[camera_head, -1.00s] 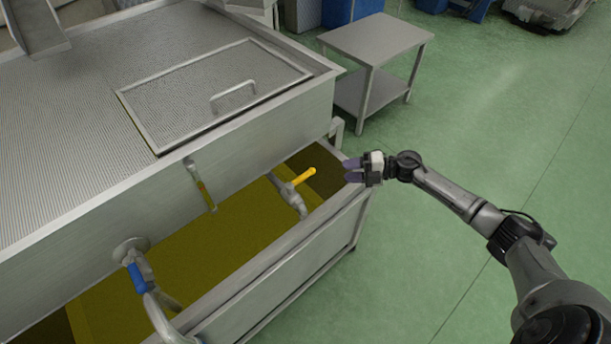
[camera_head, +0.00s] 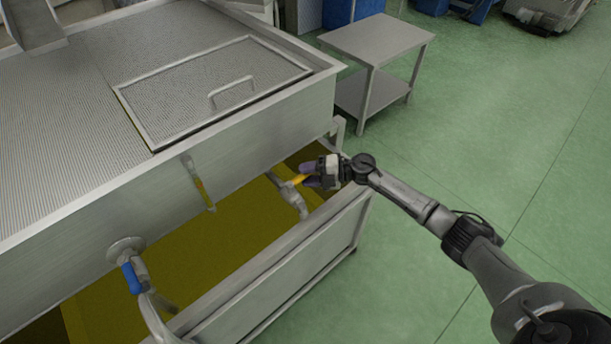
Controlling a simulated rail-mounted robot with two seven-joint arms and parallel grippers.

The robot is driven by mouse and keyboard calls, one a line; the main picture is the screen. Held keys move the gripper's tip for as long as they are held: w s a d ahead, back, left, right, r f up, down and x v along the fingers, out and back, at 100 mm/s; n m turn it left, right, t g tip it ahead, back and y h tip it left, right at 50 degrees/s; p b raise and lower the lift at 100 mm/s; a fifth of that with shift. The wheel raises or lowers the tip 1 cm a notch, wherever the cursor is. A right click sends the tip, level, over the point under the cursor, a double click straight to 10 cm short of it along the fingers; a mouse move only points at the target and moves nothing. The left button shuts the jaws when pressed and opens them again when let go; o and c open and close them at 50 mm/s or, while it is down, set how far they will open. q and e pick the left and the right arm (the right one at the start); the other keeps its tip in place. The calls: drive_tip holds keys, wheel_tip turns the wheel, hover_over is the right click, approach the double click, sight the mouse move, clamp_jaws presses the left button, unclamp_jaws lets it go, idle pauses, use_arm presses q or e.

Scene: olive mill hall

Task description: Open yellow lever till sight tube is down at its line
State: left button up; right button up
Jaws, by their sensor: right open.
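The yellow lever (camera_head: 297,181) sits on a grey metal valve (camera_head: 289,196) at the front of the steel tank (camera_head: 240,148). My right gripper (camera_head: 307,175) is open at the lever's outer end, with its fingers beside or around it; I cannot tell whether they touch. The gripper hides the end of the lever. The sight tube (camera_head: 199,184) stands on the tank's front wall, left of the valve, with yellow liquid visible in it. Its marked line is too small to make out. My left gripper does not show.
A blue-handled valve (camera_head: 132,277) with a curved pipe is at the lower left. Below the tank is an open steel trough (camera_head: 262,275) with yellow-green liquid. A steel side table (camera_head: 378,38) stands behind. The green floor at right is clear.

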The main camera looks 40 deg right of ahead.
drive_tip(key=shift+w+a+f, duration=0.1)
drive_tip(key=shift+w+a, duration=0.1)
drive_tip(key=shift+w, duration=0.05)
drive_tip(key=shift+c, duration=0.4)
clamp_jaws()
